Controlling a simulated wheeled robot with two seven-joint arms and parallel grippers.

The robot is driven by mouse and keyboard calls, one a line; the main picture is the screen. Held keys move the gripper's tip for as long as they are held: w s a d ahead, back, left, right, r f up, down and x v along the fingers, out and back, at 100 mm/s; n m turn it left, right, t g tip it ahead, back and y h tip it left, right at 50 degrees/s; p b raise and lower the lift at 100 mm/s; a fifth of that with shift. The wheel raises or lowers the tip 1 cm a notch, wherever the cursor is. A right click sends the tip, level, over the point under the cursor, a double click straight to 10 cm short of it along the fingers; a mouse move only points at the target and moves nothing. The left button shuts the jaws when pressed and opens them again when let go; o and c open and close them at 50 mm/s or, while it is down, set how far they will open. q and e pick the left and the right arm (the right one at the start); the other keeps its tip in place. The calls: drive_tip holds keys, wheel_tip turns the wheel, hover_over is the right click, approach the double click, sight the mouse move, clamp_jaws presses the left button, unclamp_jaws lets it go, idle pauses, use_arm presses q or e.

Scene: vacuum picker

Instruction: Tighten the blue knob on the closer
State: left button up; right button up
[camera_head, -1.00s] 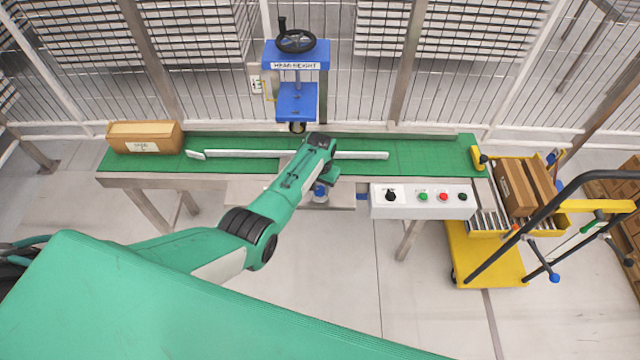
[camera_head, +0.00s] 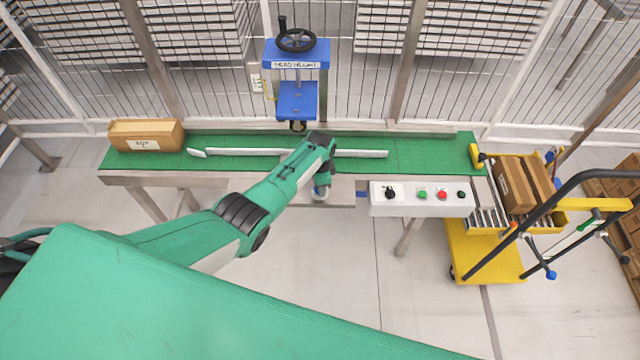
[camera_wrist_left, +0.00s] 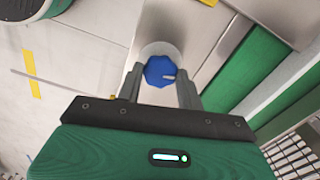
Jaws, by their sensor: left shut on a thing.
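The blue knob (camera_wrist_left: 160,72) shows in the left wrist view, on a round pale base at the edge of a metal plate. My left gripper (camera_wrist_left: 160,88) has one finger on each side of the knob and is shut on it. In the head view the left gripper (camera_head: 321,188) is at the front edge of the conveyor, mostly behind my arm, and only a little blue of the knob shows there. The closer (camera_head: 297,55) has a blue head with a black handwheel and stands behind the belt. My right gripper is not in view.
A carton (camera_head: 146,135) sits at the left end of the green belt (camera_head: 430,150). White guide rails lie along the belt. A control box (camera_head: 420,198) with buttons is right of the gripper. A yellow cart (camera_head: 480,262) with cartons stands at the right.

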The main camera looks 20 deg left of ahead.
use_arm(q)
drive_tip(key=shift+m, duration=1.2)
drive_tip(key=o, duration=1)
wheel_tip(320, 180, up, 14)
drive_tip(key=shift+f, duration=0.1)
